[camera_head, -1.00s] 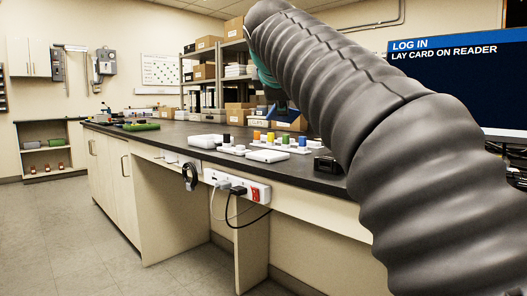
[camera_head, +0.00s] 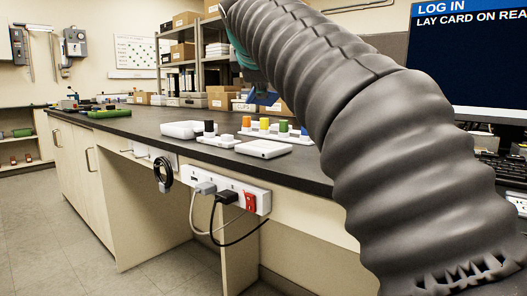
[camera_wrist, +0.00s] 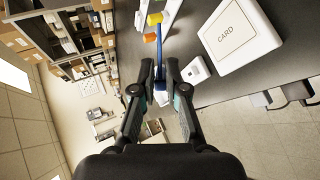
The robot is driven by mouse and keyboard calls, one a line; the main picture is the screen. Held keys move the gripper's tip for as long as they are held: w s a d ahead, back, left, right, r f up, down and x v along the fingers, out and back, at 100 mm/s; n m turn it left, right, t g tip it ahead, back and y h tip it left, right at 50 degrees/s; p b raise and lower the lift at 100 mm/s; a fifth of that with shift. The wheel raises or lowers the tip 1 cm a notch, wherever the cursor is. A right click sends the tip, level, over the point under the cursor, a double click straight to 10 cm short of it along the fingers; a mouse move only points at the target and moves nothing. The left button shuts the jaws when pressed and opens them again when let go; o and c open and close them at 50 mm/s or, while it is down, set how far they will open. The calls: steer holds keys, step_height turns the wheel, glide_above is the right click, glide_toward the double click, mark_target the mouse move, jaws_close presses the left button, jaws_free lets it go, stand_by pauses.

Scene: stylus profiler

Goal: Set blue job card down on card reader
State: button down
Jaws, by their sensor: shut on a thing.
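The card reader is a flat white box marked "CARD" (camera_wrist: 238,36) on the dark bench top. In the head view, the card reader (camera_head: 264,148) lies near the bench's front edge. My gripper (camera_wrist: 160,78) is shut on the blue job card (camera_wrist: 158,44), which shows as a thin blue strip, nearly edge-on, beyond the fingertips. The card is above the bench and apart from the reader, which is to its right in the wrist view. In the head view, a blue piece of the card (camera_head: 263,98) shows beside my arm; my arm hides most of the gripper.
A white rack with coloured pegs (camera_head: 272,129) stands behind the reader. A white tray (camera_head: 181,130) and a small white block (camera_head: 218,141) are to its left. A power strip with cables (camera_head: 228,190) hangs on the bench front. A screen (camera_head: 470,65) reads "LAY CARD ON READER", partly cut off.

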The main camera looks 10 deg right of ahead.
step_height(320, 180, down, 6)
steer(key=b, duration=0.5)
steer(key=shift+r, duration=0.2)
steer(key=shift+f+b, duration=0.4)
steer(key=shift+f, duration=0.9)
steer(key=c, duration=1.4)
jaws_free()
steer(key=shift+o, duration=0.2)
steer(key=p+v, duration=0.2)
steer(key=v, duration=0.6)
steer(key=shift+r, duration=0.1)
